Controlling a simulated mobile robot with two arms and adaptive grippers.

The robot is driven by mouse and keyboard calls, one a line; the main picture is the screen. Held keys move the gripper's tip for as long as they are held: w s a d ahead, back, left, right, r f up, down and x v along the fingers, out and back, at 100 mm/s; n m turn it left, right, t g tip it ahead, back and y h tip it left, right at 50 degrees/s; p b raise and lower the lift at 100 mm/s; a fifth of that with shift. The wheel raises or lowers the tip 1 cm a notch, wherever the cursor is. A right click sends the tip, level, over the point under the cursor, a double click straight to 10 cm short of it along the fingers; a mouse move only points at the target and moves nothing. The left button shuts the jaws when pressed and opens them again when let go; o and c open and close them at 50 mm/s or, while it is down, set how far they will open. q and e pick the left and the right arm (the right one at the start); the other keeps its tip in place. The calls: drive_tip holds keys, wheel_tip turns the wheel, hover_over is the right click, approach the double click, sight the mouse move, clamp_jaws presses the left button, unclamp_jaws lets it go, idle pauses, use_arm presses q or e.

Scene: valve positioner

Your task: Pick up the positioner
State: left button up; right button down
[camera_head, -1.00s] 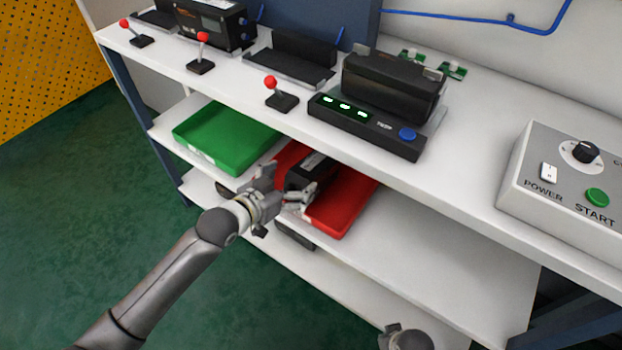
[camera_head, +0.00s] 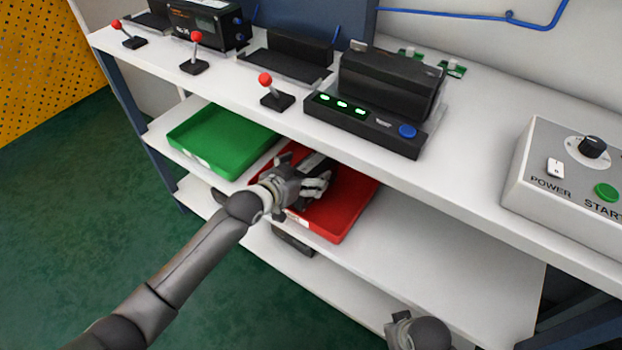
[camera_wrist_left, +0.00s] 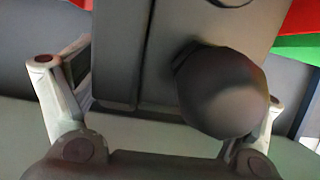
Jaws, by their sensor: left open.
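A dark box-shaped positioner (camera_head: 318,163) lies in the red tray (camera_head: 345,222) on the shelf under the worktop, partly hidden by my left gripper (camera_head: 301,173). In the left wrist view the dark grey positioner (camera_wrist_left: 120,40) fills the space between the spread fingers of my left gripper (camera_wrist_left: 160,95). A round dark knob (camera_wrist_left: 222,92) on it sits close to the right finger. My left gripper is open, with one finger on each side of the positioner. Contact cannot be told. Part of my right arm shows at the bottom edge; its fingers cannot be made out.
A green tray (camera_head: 222,140) stands left of the red one. The worktop (camera_head: 470,165) overhangs the shelf. On it are red-knobbed levers (camera_head: 277,95), a black device on a lit fixture (camera_head: 365,125), another positioner-like box (camera_head: 208,22) and a control box (camera_head: 570,185).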

use_arm(q)
clamp_jaws()
drive_tip(key=shift+w+r, duration=0.1)
drive_tip(key=shift+r, duration=0.15)
idle(0.5)
